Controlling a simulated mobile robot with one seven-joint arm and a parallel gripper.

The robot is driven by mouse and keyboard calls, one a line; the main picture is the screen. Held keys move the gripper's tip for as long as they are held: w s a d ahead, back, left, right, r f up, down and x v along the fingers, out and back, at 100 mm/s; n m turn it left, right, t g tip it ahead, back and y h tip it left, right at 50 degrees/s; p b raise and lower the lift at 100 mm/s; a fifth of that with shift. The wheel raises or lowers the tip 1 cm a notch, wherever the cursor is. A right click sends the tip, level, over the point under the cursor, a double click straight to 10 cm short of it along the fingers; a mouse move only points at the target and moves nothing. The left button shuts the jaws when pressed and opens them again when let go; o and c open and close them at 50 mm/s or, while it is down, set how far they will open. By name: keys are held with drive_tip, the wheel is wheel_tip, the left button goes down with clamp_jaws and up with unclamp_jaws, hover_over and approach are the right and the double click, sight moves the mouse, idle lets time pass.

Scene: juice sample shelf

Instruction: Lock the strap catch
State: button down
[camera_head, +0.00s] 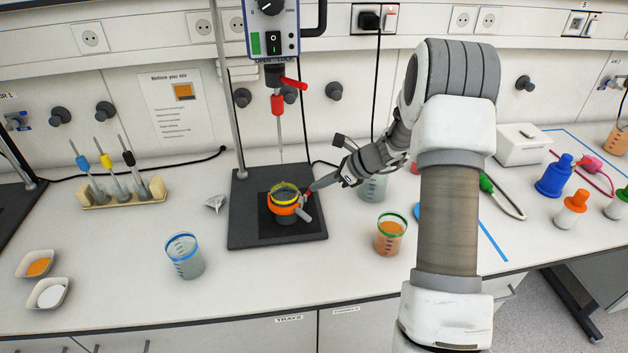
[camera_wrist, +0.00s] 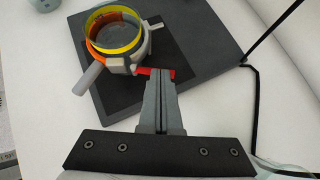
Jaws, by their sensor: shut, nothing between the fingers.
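A beaker with a yellow rim (camera_head: 284,187) stands on the dark stand base (camera_head: 245,232), with an orange strap (camera_head: 282,210) around it. The beaker's yellow rim (camera_wrist: 115,14) and the strap (camera_wrist: 96,56) also show in the wrist view. A red catch lever (camera_wrist: 155,71) sticks out from the strap's grey fitting on the side facing my gripper. A grey handle (camera_wrist: 88,79) points away from the ring at the lower left. My gripper (camera_wrist: 161,82) is shut with its fingertips at the red lever; I cannot tell if they touch. In the head view my gripper (camera_head: 312,187) is right of the beaker.
A stirrer motor (camera_head: 271,28) with a red chuck (camera_head: 277,103) and thin shaft hangs above the beaker. A green-rimmed beaker of orange liquid (camera_head: 390,234) stands right of the base, a blue-rimmed beaker (camera_head: 185,257) left. A clear beaker (camera_head: 373,187) stands behind my gripper. The front bench is mostly clear.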

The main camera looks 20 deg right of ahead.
drive_tip(key=n+g, duration=0.1)
drive_tip(key=w+n+g+y+p, duration=0.1)
drive_tip(key=n, duration=0.1)
drive_tip(key=a+n+g, duration=0.1)
drive_tip(key=shift+w+n+g+y, duration=0.3)
drive_tip(key=shift+w+n+g, duration=0.05)
drive_tip(key=shift+n+g, duration=0.05)
drive_tip(key=shift+w, duration=0.1)
drive_tip(key=shift+w+a, duration=0.1)
drive_tip(key=shift+a, duration=0.1)
idle(0.5)
